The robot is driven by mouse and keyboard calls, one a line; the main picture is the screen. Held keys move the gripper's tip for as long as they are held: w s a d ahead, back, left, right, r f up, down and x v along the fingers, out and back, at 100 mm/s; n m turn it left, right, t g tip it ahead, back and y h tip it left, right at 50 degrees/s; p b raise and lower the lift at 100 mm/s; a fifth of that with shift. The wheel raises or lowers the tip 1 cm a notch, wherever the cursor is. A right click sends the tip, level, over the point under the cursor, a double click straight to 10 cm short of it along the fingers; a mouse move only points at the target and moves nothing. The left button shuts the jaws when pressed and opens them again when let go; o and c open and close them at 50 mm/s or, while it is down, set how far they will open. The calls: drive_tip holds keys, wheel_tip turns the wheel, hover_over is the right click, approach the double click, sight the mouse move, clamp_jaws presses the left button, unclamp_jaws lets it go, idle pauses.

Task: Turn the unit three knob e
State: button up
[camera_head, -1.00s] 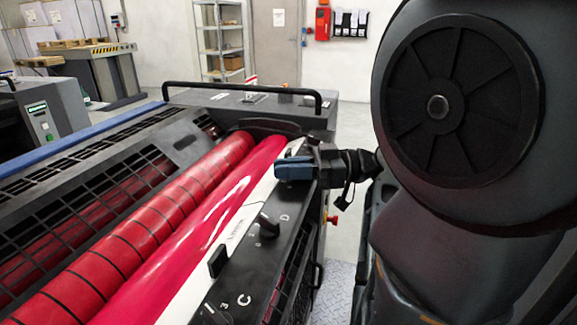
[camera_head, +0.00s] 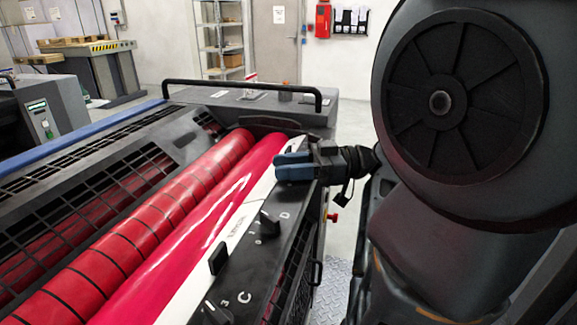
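My gripper (camera_head: 292,167), with blue fingers, is over the far part of the dark control rail (camera_head: 262,262) beside the red rollers. Its fingers point left, and the gap between them is not clear. No knob e can be made out; the gripper covers that part of the rail. A black knob (camera_head: 269,222) stands nearer on the rail beside the letter D. Another black knob (camera_head: 218,258) stands nearer still, close to the letter C. A third knob (camera_head: 216,313) shows at the bottom edge of the view.
A pink-red roller (camera_head: 185,235) and a red banded roller (camera_head: 150,205) lie left of the rail. A black handrail (camera_head: 240,88) crosses the far end of the unit. A red button (camera_head: 333,217) is on its right side.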

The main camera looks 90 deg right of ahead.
wheel_tip(320, 180, up, 4)
drive_tip(key=shift+r, duration=0.1)
drive_tip(key=s, duration=0.1)
drive_tip(key=s+d+r, duration=0.1)
drive_tip(key=shift+s+r, duration=0.25)
drive_tip(key=shift+s, duration=0.05)
drive_tip(key=shift+s+d+r+p, duration=0.15)
drive_tip(key=shift+s+r+p, duration=0.15)
drive_tip(key=shift+s+p, duration=0.15)
drive_tip(key=shift+s+d+r+p, duration=0.15)
drive_tip(key=shift+s+r+p, duration=0.2)
drive_tip(key=shift+s, duration=0.15)
drive_tip(key=s+d+r+b, duration=0.2)
drive_tip(key=s+r, duration=0.2)
drive_tip(key=s, duration=0.2)
drive_tip(key=shift+s+d, duration=0.25)
